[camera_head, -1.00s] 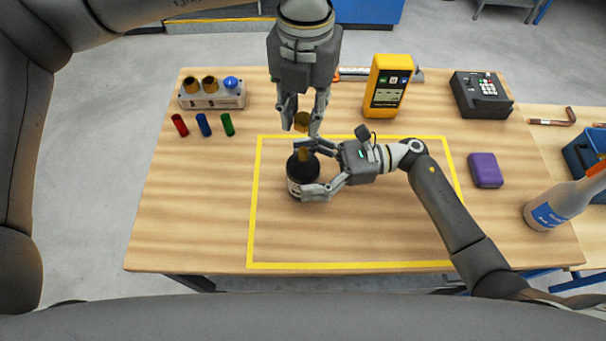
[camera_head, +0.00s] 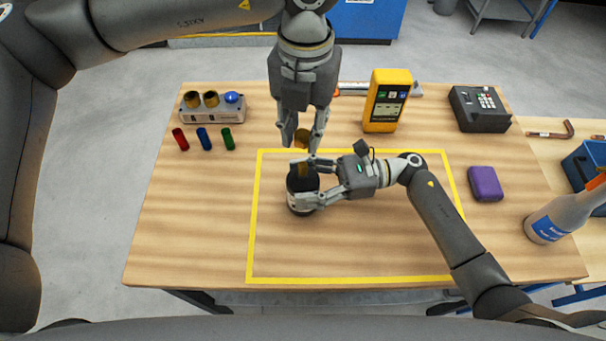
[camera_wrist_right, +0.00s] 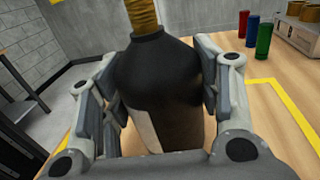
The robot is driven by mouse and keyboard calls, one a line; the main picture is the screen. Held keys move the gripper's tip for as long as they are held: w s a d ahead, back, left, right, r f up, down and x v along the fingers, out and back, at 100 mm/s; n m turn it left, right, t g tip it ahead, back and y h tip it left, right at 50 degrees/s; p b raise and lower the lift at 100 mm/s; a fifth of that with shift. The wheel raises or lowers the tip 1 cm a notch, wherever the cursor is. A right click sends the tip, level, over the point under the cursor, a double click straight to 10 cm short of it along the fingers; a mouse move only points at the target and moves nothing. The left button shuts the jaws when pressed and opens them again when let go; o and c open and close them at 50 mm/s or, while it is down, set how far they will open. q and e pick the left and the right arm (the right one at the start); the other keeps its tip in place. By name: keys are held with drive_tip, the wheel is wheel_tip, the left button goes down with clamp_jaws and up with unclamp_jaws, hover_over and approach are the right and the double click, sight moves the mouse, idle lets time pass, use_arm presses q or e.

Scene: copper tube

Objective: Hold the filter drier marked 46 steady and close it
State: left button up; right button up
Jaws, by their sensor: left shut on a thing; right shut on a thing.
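The filter drier (camera_head: 301,186) is a dark, upright cylinder with a pale label band and a brass neck on top. It stands on the table inside the yellow outline; no number is readable. My right gripper (camera_head: 312,182) is shut on its body from the right. In the right wrist view the drier's black shoulder (camera_wrist_right: 152,70) sits between the two fingers, its brass neck (camera_wrist_right: 144,15) rising above. My left gripper (camera_head: 303,142) points down above the drier, shut on a brass cap (camera_head: 302,137). The cap is over the neck; whether they touch is unclear.
A grey block (camera_head: 212,108) at the back left holds two brass caps and a blue one. A yellow meter (camera_head: 386,101), black keypad box (camera_head: 480,108), purple case (camera_head: 485,184) and spray bottle (camera_head: 563,213) are behind and right.

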sight(303, 163)
use_arm(q)
drive_tip(key=shift+f, duration=2.3)
drive_tip(key=shift+f, duration=0.15)
drive_tip(key=shift+f, duration=0.75)
drive_tip(key=shift+f, duration=0.55)
